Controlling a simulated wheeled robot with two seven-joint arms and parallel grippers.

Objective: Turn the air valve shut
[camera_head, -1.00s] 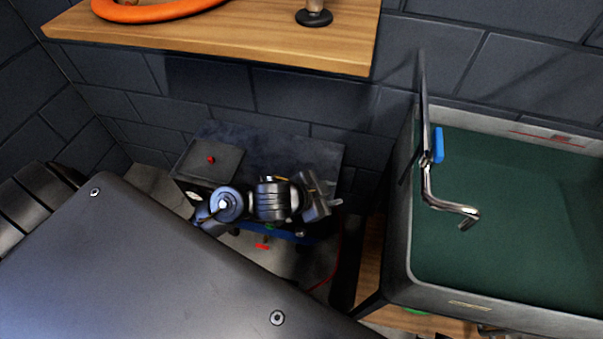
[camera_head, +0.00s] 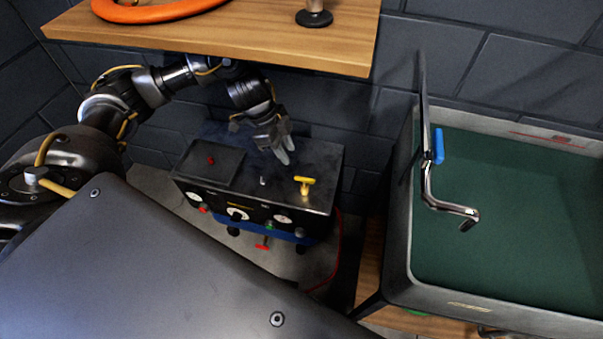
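A dark box-shaped machine (camera_head: 255,195) with gauges and a knob on its front stands low against the wall. A yellow T-shaped handle (camera_head: 305,184) stands on its top near the front right edge. A red handle (camera_head: 263,243) shows below its front. No readable label shows which one is the air valve. My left gripper (camera_head: 286,152) hangs above the back part of the machine's top, behind and left of the yellow handle and apart from it. Its fingers are close together and hold nothing visible; their gap is unclear. My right gripper is out of view.
A wooden shelf (camera_head: 240,40) with an orange ring (camera_head: 160,10) overhangs my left arm closely. A green-bottomed sink (camera_head: 510,220) with a metal tap (camera_head: 430,170) stands at the right. A red hose (camera_head: 338,250) runs down beside the machine.

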